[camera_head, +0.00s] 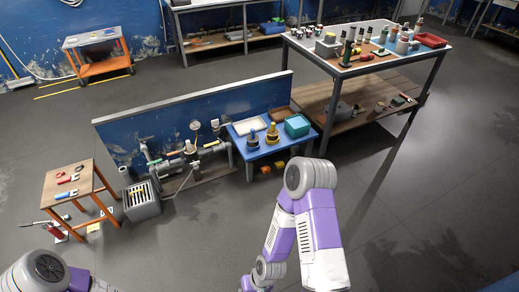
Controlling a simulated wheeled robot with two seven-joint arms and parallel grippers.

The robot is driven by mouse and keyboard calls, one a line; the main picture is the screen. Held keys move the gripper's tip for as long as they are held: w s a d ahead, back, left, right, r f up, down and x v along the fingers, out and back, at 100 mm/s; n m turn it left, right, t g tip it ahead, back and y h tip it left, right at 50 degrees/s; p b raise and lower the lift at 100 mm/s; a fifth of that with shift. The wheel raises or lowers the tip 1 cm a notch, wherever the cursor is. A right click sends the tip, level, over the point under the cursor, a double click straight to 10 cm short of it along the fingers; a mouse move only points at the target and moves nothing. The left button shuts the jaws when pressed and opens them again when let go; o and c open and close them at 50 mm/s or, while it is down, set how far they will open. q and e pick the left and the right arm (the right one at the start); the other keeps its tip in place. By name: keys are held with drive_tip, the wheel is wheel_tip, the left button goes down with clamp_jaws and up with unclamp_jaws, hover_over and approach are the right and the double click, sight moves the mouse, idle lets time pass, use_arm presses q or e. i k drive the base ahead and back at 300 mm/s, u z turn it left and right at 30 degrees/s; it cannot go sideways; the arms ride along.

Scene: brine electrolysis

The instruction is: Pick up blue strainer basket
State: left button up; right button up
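A small dark blue piece (253,139), tapered toward the top, stands on the blue-topped table (238,130) in the middle. It may be the blue strainer basket, but it is too small to tell. A yellow piece (272,135) of similar shape stands just to its right. Parts of my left arm show at the bottom left, and my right arm is bent at the bottom centre, in front of the table. Neither gripper can be made out, and nothing visible touches the blue piece.
A valved pipe assembly (190,150) stands left, before a low blue wall (135,138). A wooden stool (84,182) and grey crate (141,208) are farther left. Floor at right is clear.

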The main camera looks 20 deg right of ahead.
sight(252, 138)
drive_tip(key=z, duration=0.75)
drive_tip(key=i, duration=0.95)
drive_tip(key=z, duration=0.6)
drive_tip(key=i, duration=1.4)
drive_tip(key=u, duration=1.2)
drive_tip(key=i, duration=0.6)
drive_tip(key=u, duration=0.6)
